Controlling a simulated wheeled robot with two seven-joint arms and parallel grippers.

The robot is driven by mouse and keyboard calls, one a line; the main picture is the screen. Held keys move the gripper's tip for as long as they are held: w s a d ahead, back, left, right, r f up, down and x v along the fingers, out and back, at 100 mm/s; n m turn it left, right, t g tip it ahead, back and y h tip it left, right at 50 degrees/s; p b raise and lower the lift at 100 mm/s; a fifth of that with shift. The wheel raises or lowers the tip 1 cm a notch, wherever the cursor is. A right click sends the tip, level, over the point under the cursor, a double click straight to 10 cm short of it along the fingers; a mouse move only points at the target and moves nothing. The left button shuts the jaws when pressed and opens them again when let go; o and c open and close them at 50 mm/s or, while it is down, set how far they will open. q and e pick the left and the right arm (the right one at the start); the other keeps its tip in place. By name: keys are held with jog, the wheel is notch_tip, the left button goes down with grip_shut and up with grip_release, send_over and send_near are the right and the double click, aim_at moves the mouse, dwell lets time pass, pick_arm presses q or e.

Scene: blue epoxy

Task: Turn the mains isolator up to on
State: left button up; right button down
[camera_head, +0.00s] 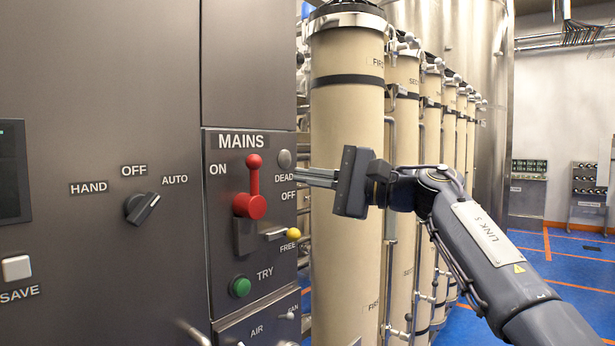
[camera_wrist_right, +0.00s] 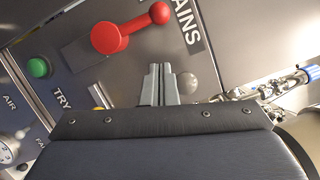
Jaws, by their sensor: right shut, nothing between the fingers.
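The mains isolator is a red handle (camera_head: 253,184) on the MAINS panel (camera_head: 221,265). Its round hub is low and its ball knob points straight up, to the right of the word ON. OFF is printed to the right. The handle also shows in the right wrist view (camera_wrist_right: 108,38), clear of the fingers. My right gripper (camera_head: 301,177) is shut and empty, to the right of the handle and apart from it, near the DEAD and OFF labels. Its closed fingers also show in the wrist view (camera_wrist_right: 160,78). My left gripper is not in view.
A grey DEAD lamp (camera_head: 285,159), a yellow-tipped FREE lever (camera_head: 293,233) and a green TRY button (camera_head: 240,287) are close around the handle. A black selector knob (camera_head: 142,208) is further left. Tall cream columns (camera_head: 345,140) stand behind my right arm.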

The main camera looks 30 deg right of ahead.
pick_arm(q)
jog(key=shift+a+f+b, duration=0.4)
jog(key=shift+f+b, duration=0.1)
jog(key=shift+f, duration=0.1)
pick_arm(e)
jog(key=v, duration=0.8)
jog(key=shift+s, duration=0.55)
